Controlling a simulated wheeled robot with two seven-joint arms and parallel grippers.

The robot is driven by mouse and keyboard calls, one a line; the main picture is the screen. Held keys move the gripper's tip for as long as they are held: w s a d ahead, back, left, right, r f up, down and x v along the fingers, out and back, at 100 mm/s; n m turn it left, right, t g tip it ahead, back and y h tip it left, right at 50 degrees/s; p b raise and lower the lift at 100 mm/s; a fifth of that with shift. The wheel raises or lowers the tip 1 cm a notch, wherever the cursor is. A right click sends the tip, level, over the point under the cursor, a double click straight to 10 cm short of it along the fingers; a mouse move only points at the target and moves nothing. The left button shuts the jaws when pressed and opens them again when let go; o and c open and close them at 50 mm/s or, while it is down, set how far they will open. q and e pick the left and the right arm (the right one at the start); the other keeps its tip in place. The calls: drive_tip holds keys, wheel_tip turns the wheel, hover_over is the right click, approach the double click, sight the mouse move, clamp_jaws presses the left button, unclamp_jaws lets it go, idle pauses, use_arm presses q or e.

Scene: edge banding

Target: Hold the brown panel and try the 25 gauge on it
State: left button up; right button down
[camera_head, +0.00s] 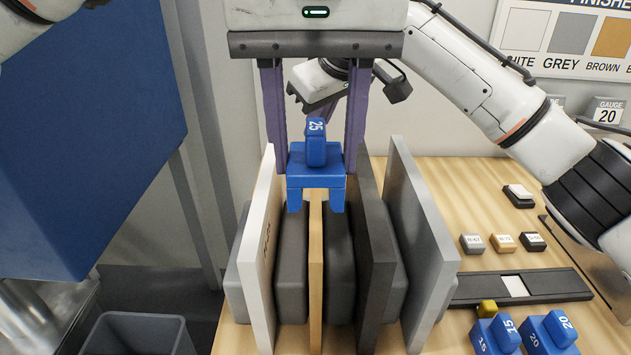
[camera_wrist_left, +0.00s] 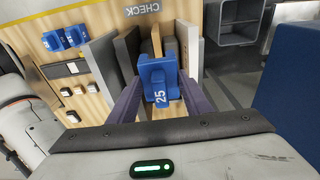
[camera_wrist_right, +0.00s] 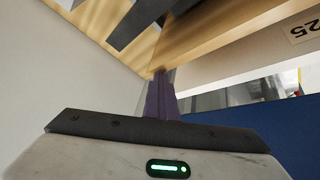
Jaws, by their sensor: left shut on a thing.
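The brown panel (camera_head: 316,270) stands upright on edge in the middle of a row of panels; its top end lies behind the gauge. The blue 25 gauge (camera_head: 315,165) is upright, its two legs on either side of the panel's top edge; I cannot tell whether it touches. My left gripper (camera_head: 314,155) is shut on the gauge, which also shows in the left wrist view (camera_wrist_left: 160,85). My right gripper (camera_wrist_right: 161,80) has its fingers close together at a wooden edge in the right wrist view; whether they grip the panel is unclear.
White (camera_head: 262,250), dark (camera_head: 376,260) and grey (camera_head: 425,250) panels stand close beside the brown one, between dark grey blocks. Blue 15 (camera_head: 495,335) and 20 (camera_head: 550,332) gauges lie at the right. A grey bin (camera_head: 135,335) is at lower left.

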use_arm(q)
drive_tip(key=shift+r, duration=4.45)
use_arm(e)
drive_tip(key=shift+s+d+f, duration=0.1)
drive_tip(key=shift+d+f, duration=0.05)
drive_tip(key=shift+f, duration=0.55)
drive_tip(key=shift+r, duration=0.15)
use_arm(q)
drive_tip(key=shift+w+r+p, duration=0.2)
drive_tip(key=shift+r+p, duration=0.4)
drive_tip(key=shift+p, duration=0.15)
use_arm(e)
drive_tip(key=shift+w+r, duration=0.2)
drive_tip(key=shift+r, duration=1.15)
use_arm(q)
drive_tip(key=shift+s, duration=0.1)
use_arm(e)
drive_tip(key=shift+r, duration=2.8)
